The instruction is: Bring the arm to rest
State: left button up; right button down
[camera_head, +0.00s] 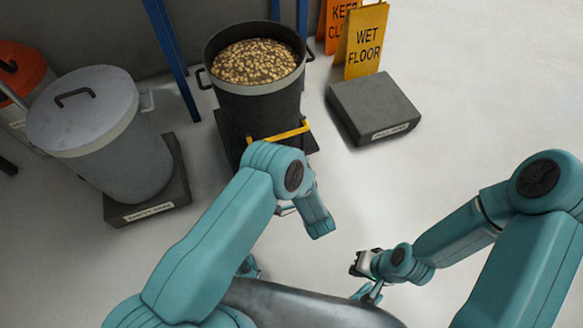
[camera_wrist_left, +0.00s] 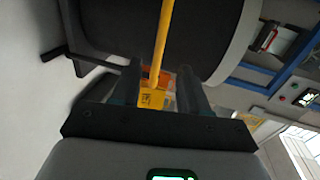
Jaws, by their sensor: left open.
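My left arm (camera_head: 210,230) comes in from the left in the head view, bent in front of the black bucket (camera_head: 260,105). The left gripper is mostly hidden behind that arm there. In the left wrist view my left gripper (camera_wrist_left: 159,72) has its two dark fingers apart. The bucket's yellow bar (camera_wrist_left: 163,40) shows in line with the gap between them; I cannot tell how far off it is. In the head view the yellow bar (camera_head: 278,133) crosses the bucket's front. My right gripper (camera_head: 361,264) is low at centre right, over the floor; its jaws are too small to judge.
The bucket is full of pale lumps (camera_head: 257,62). A lidded grey bin (camera_head: 125,150) stands on a dark base (camera_head: 150,208) at left. A dark block (camera_head: 374,105) lies by the wet floor sign (camera_head: 366,42). Blue posts (camera_head: 172,55) stand behind. Floor at right is clear.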

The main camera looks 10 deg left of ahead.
jog(key=shift+s+d, duration=0.25)
jog(key=shift+s, duration=0.05)
jog(key=shift+s, duration=0.1)
